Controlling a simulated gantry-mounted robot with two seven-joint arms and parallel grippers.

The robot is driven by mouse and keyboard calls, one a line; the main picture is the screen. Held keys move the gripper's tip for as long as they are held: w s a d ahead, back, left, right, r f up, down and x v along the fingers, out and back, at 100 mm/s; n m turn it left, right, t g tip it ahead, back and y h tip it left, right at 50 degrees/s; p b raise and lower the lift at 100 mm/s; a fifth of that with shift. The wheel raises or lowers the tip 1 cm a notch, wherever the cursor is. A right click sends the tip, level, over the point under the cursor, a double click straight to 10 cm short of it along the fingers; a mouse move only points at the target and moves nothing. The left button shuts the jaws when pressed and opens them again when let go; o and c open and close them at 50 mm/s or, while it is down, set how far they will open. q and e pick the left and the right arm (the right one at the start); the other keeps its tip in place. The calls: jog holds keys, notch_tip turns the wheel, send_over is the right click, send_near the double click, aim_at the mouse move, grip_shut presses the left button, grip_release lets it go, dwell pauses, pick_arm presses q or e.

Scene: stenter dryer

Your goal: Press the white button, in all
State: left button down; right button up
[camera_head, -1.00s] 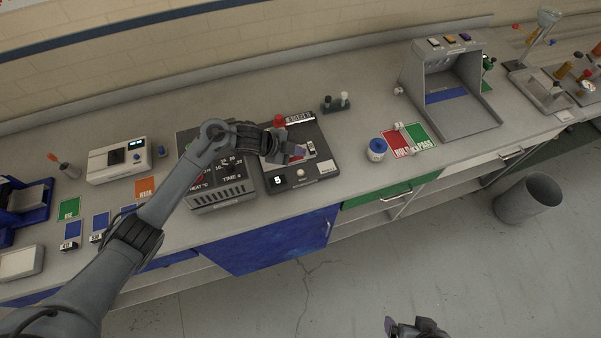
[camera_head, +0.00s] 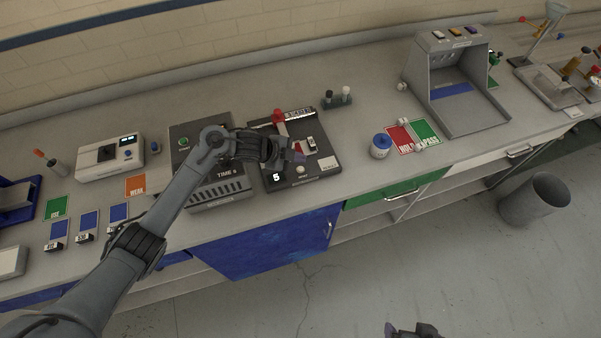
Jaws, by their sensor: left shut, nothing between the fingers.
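A small round white button (camera_head: 300,170) sits near the front of a black panel unit (camera_head: 318,177) on the bench, right of a "5" label. My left gripper (camera_head: 298,156) is shut and empty. It is over the panel, just behind the white button in the picture; whether it touches anything is unclear. A red knob or lever (camera_head: 278,116) and a small white switch (camera_head: 312,143) are also on the panel. My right gripper (camera_head: 412,330) shows only in part at the bottom edge, away from the bench; its jaws are not clear.
A grey heater unit (camera_head: 230,192) stands directly left of the panel, partly behind my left arm. A blue-lidded jar (camera_head: 380,147) and red and green cards (camera_head: 425,131) lie to the right. A grey bin (camera_head: 535,200) stands on the floor.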

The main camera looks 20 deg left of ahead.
aim_at(301, 169)
pick_arm(q)
notch_tip(301, 169, down, 2)
jog(key=shift+f+b, duration=0.25)
jog(key=shift+b, duration=0.2)
jog(key=shift+f, duration=0.15)
pick_arm(e)
notch_tip(301, 169, down, 2)
jog(key=shift+d, duration=0.1)
dwell(0.9)
dwell(0.6)
pick_arm(q)
jog(key=shift+f, duration=0.4)
pick_arm(e)
jog(key=shift+f, duration=0.1)
pick_arm(q)
jog(key=shift+f+b, duration=0.15)
jog(key=shift+b, duration=0.15)
pick_arm(e)
jog(key=shift+f, duration=0.15)
